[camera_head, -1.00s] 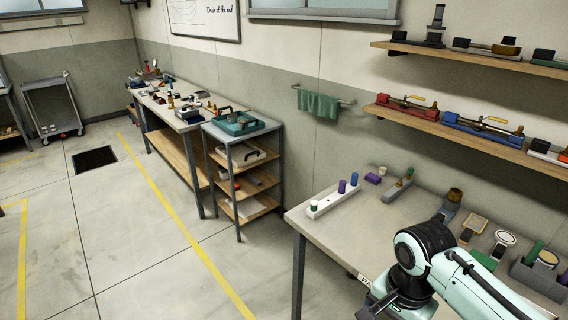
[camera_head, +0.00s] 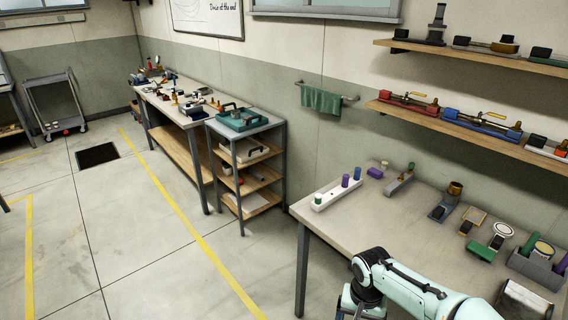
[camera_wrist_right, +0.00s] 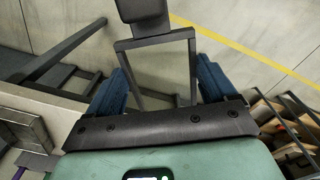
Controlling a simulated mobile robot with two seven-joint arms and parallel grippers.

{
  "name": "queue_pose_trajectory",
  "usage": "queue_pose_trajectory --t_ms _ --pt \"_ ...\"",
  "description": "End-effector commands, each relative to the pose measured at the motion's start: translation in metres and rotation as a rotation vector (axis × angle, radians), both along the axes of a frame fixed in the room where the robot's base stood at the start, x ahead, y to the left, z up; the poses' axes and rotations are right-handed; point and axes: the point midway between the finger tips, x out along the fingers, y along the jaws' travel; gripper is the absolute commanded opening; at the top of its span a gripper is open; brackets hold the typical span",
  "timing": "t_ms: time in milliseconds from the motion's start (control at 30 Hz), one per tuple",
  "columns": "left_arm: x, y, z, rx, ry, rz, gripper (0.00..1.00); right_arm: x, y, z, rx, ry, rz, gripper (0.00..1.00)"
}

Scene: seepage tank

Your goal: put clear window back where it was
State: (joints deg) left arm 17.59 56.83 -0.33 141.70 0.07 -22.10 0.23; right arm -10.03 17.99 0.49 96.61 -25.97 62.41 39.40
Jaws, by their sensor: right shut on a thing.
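The clear window is a see-through pane in a dark grey rectangular frame (camera_wrist_right: 155,41), seen in the right wrist view. My right gripper (camera_wrist_right: 160,82) is shut on it, with a blue finger pad at each side of the frame. A dark block (camera_wrist_right: 143,10) shows at the frame's far end; whether it is joined to the frame is unclear. The floor shows through and behind the pane. In the head view my right gripper (camera_head: 360,306) is low at the bottom edge, in front of the near bench, and the window is not clear there. My left gripper is out of view.
The near bench (camera_head: 345,225) holds a white block with coloured pegs (camera_head: 336,193), grey fixtures and a grey holder (camera_head: 537,265). A framed object (camera_head: 524,300) stands at its lower right. A shelf cart (camera_head: 245,170) and long bench stand beyond.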

Motion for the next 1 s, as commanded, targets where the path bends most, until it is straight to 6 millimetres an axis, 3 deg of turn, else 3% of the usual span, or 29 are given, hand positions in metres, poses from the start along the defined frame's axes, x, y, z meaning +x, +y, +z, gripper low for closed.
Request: queue_pose_trajectory --t_ms 33,100,300,1000 --pt "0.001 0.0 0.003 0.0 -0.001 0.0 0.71 0.006 0.0 -0.025 0.001 0.013 0.068 0.43" --pt "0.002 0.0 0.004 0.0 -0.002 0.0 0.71 0.012 0.001 -0.051 0.007 0.014 0.157 0.43" --pt "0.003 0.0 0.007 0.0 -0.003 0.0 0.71 0.019 0.004 -0.094 0.022 0.011 0.306 0.43" --pt "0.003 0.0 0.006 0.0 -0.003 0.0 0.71 0.02 0.004 -0.1 0.025 0.007 0.329 0.43"
